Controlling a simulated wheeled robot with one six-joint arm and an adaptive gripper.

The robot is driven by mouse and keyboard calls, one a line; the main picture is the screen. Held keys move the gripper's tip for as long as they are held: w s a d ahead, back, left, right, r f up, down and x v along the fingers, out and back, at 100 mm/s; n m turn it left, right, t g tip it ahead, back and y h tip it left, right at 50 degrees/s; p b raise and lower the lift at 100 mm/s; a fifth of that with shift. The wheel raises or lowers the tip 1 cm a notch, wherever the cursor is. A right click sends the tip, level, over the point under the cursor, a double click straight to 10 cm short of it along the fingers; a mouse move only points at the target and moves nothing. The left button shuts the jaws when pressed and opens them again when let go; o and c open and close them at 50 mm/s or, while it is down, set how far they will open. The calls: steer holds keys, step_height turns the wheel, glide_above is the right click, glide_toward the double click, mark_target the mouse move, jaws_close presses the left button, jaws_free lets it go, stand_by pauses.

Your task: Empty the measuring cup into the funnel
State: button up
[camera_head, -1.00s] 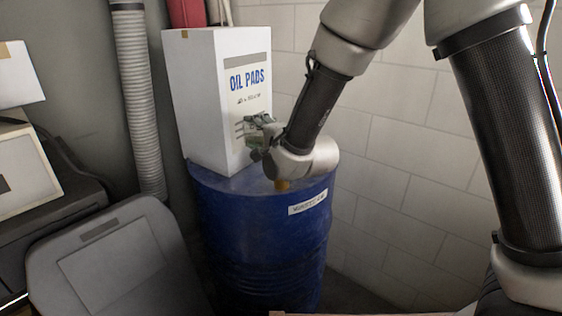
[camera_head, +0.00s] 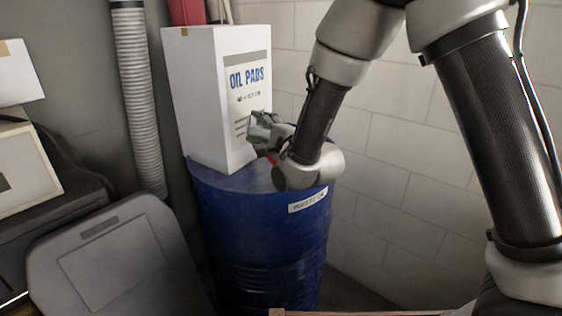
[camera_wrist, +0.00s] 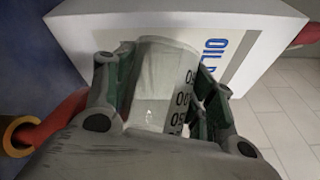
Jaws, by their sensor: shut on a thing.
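My gripper (camera_head: 262,132) is shut on the measuring cup (camera_wrist: 163,75), above the blue drum. In the wrist view the cup is clear with dark numbers down its right side, and it sits between the two fingers. Against the sideways box lettering there, the cup looks tipped on its side. Whether anything is left in it I cannot tell. The red funnel (camera_wrist: 60,122) shows at the left of the wrist view, with a yellow ring at its lower end. My gripper hides part of it. In the head view only a bit of the funnel (camera_head: 271,158) shows beside my wrist.
The blue drum (camera_head: 262,235) carries a white oil pads box (camera_head: 203,100) close behind my gripper. A grey ribbed hose (camera_head: 140,100) runs down the wall to the left. A grey bin lid (camera_head: 115,265) stands front left. The block wall (camera_head: 400,150) is to the right.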

steer(key=d+m, duration=0.1)
steer(key=r+m+t+y, duration=0.1)
steer(key=m, duration=0.1)
steer(key=shift+w+d+m+t, duration=0.15)
steer(key=shift+d+m+t, duration=0.15)
steer(key=shift+d, duration=0.1)
steer(key=shift+w+d+r+m+t, duration=0.2)
steer(key=shift+d+m+t, duration=0.35)
steer(key=shift+m, duration=0.6)
steer(key=shift+w+d+r+m+t, duration=0.15)
steer(key=shift+d+m+t, duration=0.4)
steer(key=shift+m, duration=0.6)
steer(key=shift+s, duration=0.15)
steer(key=shift+a+p, duration=0.15)
steer(key=shift+p, duration=0.25)
steer(key=shift+c, duration=0.2)
